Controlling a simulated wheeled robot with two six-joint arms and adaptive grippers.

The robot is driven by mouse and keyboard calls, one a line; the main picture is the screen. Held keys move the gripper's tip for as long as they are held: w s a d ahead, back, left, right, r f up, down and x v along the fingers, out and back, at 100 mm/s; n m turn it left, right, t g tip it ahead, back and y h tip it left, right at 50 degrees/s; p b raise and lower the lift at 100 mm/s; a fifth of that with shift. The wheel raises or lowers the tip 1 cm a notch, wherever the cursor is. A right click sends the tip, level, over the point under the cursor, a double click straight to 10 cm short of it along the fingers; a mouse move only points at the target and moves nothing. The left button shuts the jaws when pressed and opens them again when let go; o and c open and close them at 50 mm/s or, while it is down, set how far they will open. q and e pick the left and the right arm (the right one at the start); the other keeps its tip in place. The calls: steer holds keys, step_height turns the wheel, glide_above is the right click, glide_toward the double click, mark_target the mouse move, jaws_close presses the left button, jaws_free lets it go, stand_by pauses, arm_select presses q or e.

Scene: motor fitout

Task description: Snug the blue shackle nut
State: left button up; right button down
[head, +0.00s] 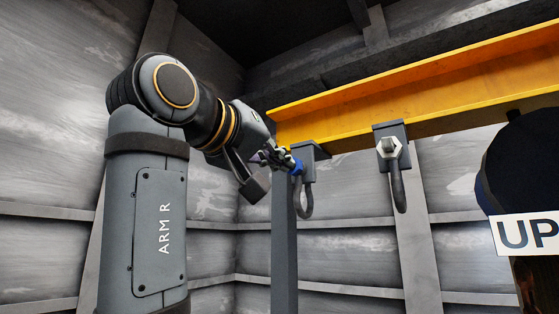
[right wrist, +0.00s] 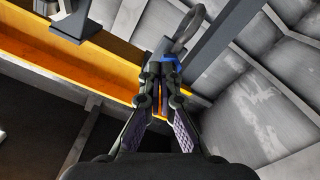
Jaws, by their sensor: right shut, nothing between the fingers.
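The blue shackle nut (head: 297,166) sits on a grey shackle (head: 307,208) that hangs from a bracket at the near end of the yellow beam (head: 430,95). My right gripper (head: 283,159) is at the nut, its fingertips pointing toward it. In the right wrist view the gripper (right wrist: 161,92) has its fingers close together, with nothing held between them. The blue nut (right wrist: 171,62) shows just beyond the fingertips there. The fingers partly hide it, and I cannot tell if they touch it. My left gripper is not in view.
A second shackle (head: 398,190) with a pale hex nut (head: 389,148) hangs farther right on the beam. A grey post (head: 284,245) stands below the blue nut. A dark rounded object with an "UP" sign (head: 527,234) is at the right. Grey panelled walls stand behind.

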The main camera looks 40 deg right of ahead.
mark_target(296, 173)
steer(key=p+x, duration=0.2)
steer(key=x, duration=0.4)
steer(key=shift+w+p, duration=0.1)
steer(key=shift+p, duration=0.2)
steer(key=shift+w+d+f, duration=0.1)
steer(key=shift+w+d, duration=0.2)
steer(key=shift+d, duration=0.2)
steer(key=shift+s+a, duration=0.1)
steer(key=shift+w+f, duration=0.2)
steer(key=shift+w, duration=0.1)
